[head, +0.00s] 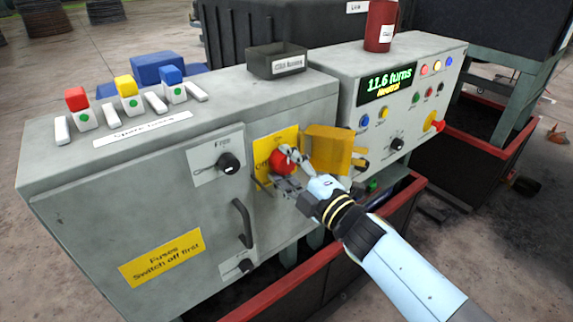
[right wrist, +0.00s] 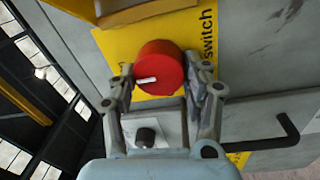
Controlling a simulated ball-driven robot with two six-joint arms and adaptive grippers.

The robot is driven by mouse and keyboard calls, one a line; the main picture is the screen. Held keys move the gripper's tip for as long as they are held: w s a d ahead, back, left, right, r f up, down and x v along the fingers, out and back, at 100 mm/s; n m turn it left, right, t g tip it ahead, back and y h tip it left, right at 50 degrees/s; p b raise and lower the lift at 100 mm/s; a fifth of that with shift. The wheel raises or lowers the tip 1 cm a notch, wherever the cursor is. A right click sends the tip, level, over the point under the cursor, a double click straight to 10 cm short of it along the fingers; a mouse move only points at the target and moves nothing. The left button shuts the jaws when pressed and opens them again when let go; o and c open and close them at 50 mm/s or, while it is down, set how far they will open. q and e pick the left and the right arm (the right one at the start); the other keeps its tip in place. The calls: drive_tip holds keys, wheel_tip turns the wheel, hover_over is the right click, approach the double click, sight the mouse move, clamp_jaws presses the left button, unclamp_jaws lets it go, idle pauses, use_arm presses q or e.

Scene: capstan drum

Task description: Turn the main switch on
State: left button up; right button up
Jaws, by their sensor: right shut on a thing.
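The main switch is a red round knob (head: 279,165) on a yellow plate (head: 262,146) on the grey cabinet's front. My right gripper (head: 292,161) is at the knob and hides part of it and of the lettering. In the right wrist view the knob (right wrist: 158,66) sits between the two fingers (right wrist: 165,85), which are shut on its sides. A short white mark shows on the knob's face, lying nearly level in that view. A yellow flap or cover (head: 330,148) stands out to the right of the knob. My left gripper is not in view.
A control panel (head: 345,118) with a display reading "11.6 turns" and several buttons stands at right. A black tray (head: 276,61) and colored fuse blocks (head: 128,93) are on top.

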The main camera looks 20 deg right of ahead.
drive_tip(key=o, duration=1.2)
drive_tip(key=shift+c, duration=0.2)
drive_tip(key=shift+s+d+f, duration=0.1)
drive_tip(key=shift+s, duration=0.2)
drive_tip(key=v, duration=1.1)
drive_tip(key=shift+s, duration=0.25)
